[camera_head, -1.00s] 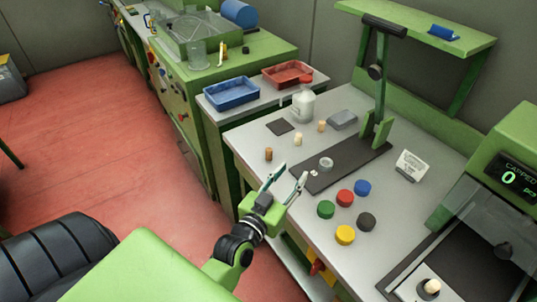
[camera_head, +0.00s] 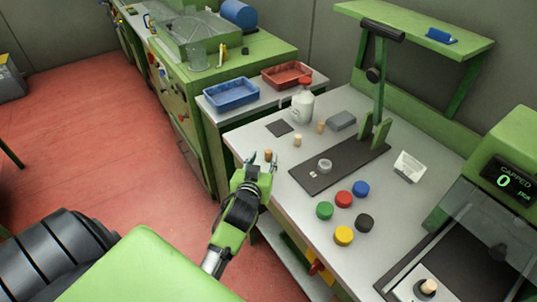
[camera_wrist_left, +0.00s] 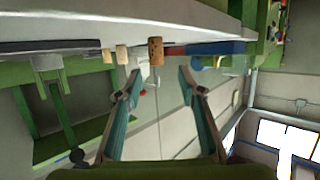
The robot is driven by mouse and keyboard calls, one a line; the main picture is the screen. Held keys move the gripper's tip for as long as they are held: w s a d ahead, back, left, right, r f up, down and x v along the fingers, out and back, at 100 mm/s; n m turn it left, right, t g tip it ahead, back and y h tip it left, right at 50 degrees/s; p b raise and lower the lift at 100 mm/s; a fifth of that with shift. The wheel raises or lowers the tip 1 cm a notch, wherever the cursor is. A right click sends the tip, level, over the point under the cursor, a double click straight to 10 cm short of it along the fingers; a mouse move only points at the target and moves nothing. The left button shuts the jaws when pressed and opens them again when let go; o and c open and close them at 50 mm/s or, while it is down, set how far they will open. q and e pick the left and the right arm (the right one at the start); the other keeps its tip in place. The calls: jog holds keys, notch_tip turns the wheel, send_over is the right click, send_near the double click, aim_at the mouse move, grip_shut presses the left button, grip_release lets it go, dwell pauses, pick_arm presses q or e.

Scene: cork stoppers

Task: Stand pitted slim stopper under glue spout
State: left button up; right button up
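A darker brown cork stopper (camera_head: 268,155) stands upright near the bench's left edge. In the left wrist view this brown cork (camera_wrist_left: 155,50) shows dark specks that look like pits. Two paler corks stand beyond it, one nearer (camera_head: 297,140) and one farther (camera_head: 320,127). My left gripper (camera_head: 262,160) is open and empty beside the brown cork. In the left wrist view the cork sits beyond the open fingertips (camera_wrist_left: 160,78), not clasped. A green stand (camera_head: 379,100) with a dark head (camera_head: 375,74) rises over a dark mat (camera_head: 345,165); I cannot make out a spout tip. My right gripper is not in view.
A grey ring (camera_head: 324,166) lies on the mat. Several coloured caps, one red (camera_head: 344,198), lie in front. Blue (camera_head: 231,94) and red (camera_head: 287,75) trays sit behind.

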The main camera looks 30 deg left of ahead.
aim_at(268, 154)
pick_arm(q)
jog(key=shift+d+f+p+x, duration=0.15)
jog(key=shift+p+x, duration=0.15)
jog(key=shift+x, duration=1.35)
jog(key=shift+d+f+p+x, duration=0.15)
jog(key=shift+p+x, duration=0.1)
jog(key=shift+x, duration=1.35)
jog(key=c, duration=0.8)
